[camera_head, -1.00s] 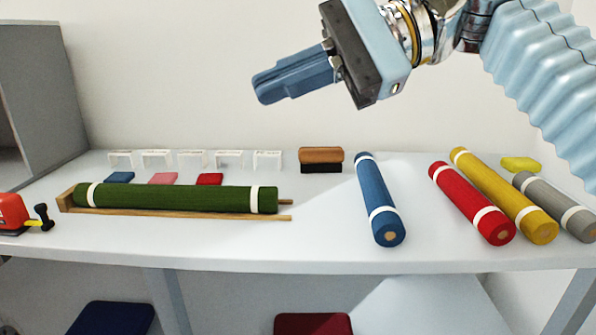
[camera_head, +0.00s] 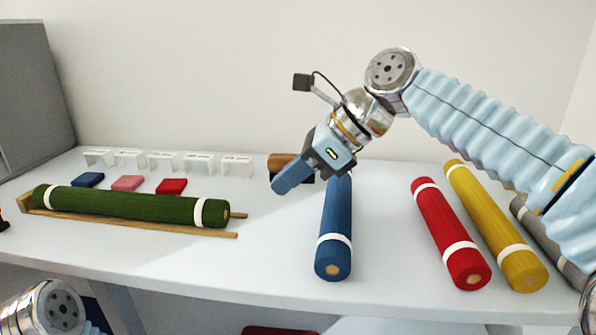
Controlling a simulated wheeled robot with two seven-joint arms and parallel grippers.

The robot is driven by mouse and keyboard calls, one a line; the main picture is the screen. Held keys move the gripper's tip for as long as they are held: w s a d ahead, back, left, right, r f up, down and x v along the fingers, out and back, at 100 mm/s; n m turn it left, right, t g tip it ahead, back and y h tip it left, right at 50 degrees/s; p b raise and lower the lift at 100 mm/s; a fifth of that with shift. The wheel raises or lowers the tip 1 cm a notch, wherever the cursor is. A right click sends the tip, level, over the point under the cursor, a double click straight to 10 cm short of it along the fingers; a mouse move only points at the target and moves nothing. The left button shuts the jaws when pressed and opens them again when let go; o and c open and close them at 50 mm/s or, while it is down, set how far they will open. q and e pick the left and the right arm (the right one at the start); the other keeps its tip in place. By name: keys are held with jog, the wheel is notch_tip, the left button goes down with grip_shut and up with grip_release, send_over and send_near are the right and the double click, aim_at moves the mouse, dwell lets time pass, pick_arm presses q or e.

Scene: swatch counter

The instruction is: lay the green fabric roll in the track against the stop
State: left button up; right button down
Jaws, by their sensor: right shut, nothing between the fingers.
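The green fabric roll (camera_head: 130,205) lies lengthwise in the wooden track (camera_head: 190,232) at the left of the counter. Its white bands show near both ends. Its left end is at the track's end stop (camera_head: 24,203); I cannot tell whether a small gap is left between them. My right gripper (camera_head: 281,187) is shut and empty, right of the green roll and clear of it. Its fingers point down and left, by the far end of the blue roll in the picture.
A blue roll (camera_head: 334,235), a red roll (camera_head: 450,235), a yellow roll (camera_head: 495,230) and a partly hidden grey roll (camera_head: 545,240) lie to the right. A brush (camera_head: 280,163) is partly behind my gripper. Small swatches (camera_head: 127,183) and white holders (camera_head: 160,162) stand behind the track.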

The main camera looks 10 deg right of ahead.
jog(key=x, duration=0.6)
jog(key=shift+f+b, duration=0.1)
jog(key=shift+b, duration=0.3)
pick_arm(q)
jog(key=shift+f+p, duration=0.25)
jog(key=shift+p, duration=0.05)
pick_arm(e)
jog(key=shift+w+a+r, duration=0.1)
jog(key=shift+w+a, duration=0.1)
jog(key=shift+a, duration=0.4)
jog(key=shift+w+a+r, duration=0.1)
jog(key=shift+w+a, duration=0.1)
jog(key=shift+a, duration=0.4)
jog(key=shift+w+a, duration=0.2)
jog(key=shift+a, duration=0.45)
